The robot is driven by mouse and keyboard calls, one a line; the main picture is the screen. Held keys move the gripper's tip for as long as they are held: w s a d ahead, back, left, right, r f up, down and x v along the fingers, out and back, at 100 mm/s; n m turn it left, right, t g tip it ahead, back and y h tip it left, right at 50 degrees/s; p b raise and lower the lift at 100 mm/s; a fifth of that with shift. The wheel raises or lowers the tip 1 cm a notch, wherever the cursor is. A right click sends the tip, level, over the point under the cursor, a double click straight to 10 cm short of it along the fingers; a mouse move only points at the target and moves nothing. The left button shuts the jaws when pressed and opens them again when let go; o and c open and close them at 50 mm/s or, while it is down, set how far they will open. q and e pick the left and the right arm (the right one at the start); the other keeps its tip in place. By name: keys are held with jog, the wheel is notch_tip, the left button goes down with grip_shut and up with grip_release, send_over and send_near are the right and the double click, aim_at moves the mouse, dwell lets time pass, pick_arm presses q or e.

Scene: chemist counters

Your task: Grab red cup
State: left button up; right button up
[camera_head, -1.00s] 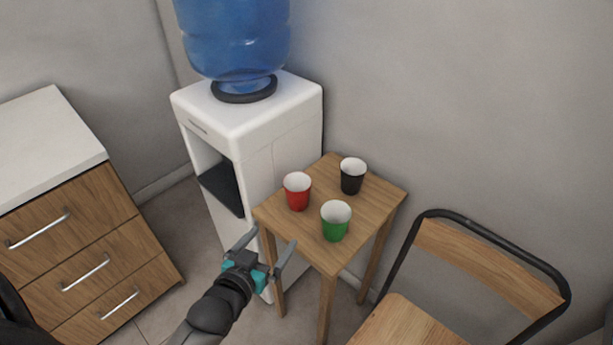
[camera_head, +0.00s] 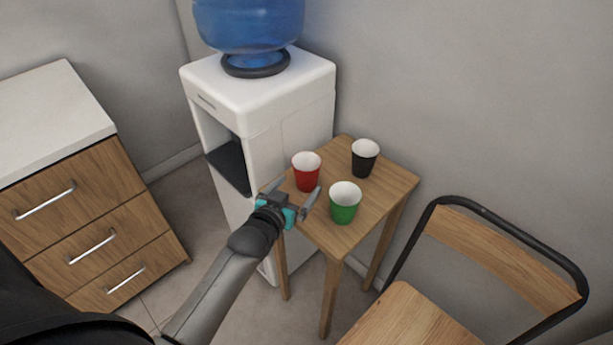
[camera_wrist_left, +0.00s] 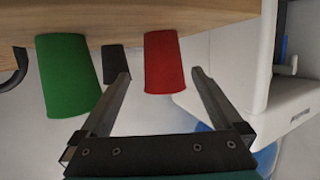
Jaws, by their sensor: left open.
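The red cup (camera_head: 306,174) stands upright on the small wooden table (camera_head: 379,203), at the edge nearest the water dispenser. My left gripper (camera_head: 297,189) is open and empty, with its fingers pointing at the red cup just in front of it. In the left wrist view, which looks upside down, the red cup (camera_wrist_left: 164,62) shows between and beyond the two open fingers (camera_wrist_left: 160,82). A green cup (camera_head: 344,205) stands to the right of the gripper. A black cup (camera_head: 364,160) stands farther back. My right gripper is not in view.
A white water dispenser (camera_head: 292,107) with a blue bottle (camera_head: 248,22) stands close to the table's left. A chair (camera_head: 412,318) stands at the front right. A drawer cabinet (camera_head: 103,215) stands at the left. A wall is behind the table.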

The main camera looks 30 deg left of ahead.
aim_at(302, 181)
pick_arm(q)
jog(key=shift+w+a+f+b, duration=0.15)
jog(key=shift+w+f+b, duration=0.3)
jog(key=shift+w, duration=0.2)
jog(key=shift+w+a+f+b, duration=0.15)
jog(key=shift+w+f+b, duration=0.25)
jog(key=shift+w, duration=0.2)
jog(key=shift+b+x, duration=0.35)
jog(key=shift+x, duration=0.75)
jog(key=shift+w, duration=0.1)
jog(key=c, duration=1.2)
jog(key=shift+c, duration=0.2)
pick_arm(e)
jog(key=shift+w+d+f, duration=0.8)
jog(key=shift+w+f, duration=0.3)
pick_arm(q)
jog(key=shift+r, duration=0.15)
